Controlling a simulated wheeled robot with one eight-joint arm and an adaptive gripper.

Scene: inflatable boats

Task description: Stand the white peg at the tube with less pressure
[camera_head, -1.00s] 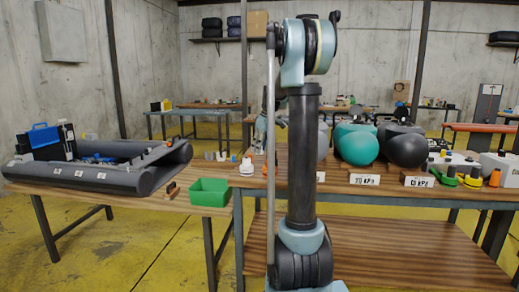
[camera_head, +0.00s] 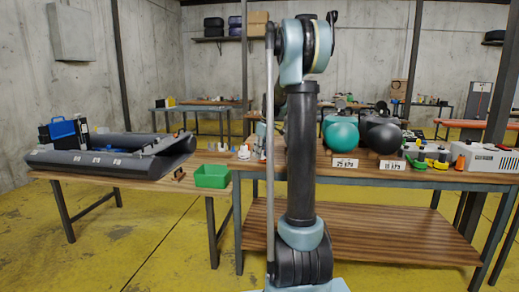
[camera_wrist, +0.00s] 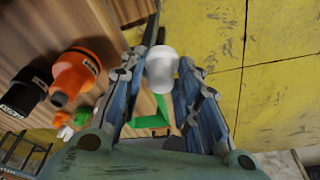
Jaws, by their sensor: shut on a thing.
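The white peg (camera_wrist: 162,72) is between the fingers of my gripper (camera_wrist: 163,88) in the wrist view. My gripper is shut on it, above the table edge and yellow floor. In the head view my arm hides the gripper and the peg. A teal tube (camera_head: 341,137) and a black tube (camera_head: 384,138) lie side by side on the right table. A white label (camera_head: 345,163) stands before the teal tube and another label (camera_head: 392,166) before the black one. Their small print seems to read 25 and 18 kPa, but I cannot be sure. My arm hides the area left of the teal tube.
An orange cone-like part (camera_wrist: 75,72) and a black one (camera_wrist: 28,88) lie on the wood in the wrist view. A green bin (camera_head: 212,176) and a grey inflatable boat (camera_head: 110,160) are on the left table. A light grey box (camera_head: 484,158) stands at the right.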

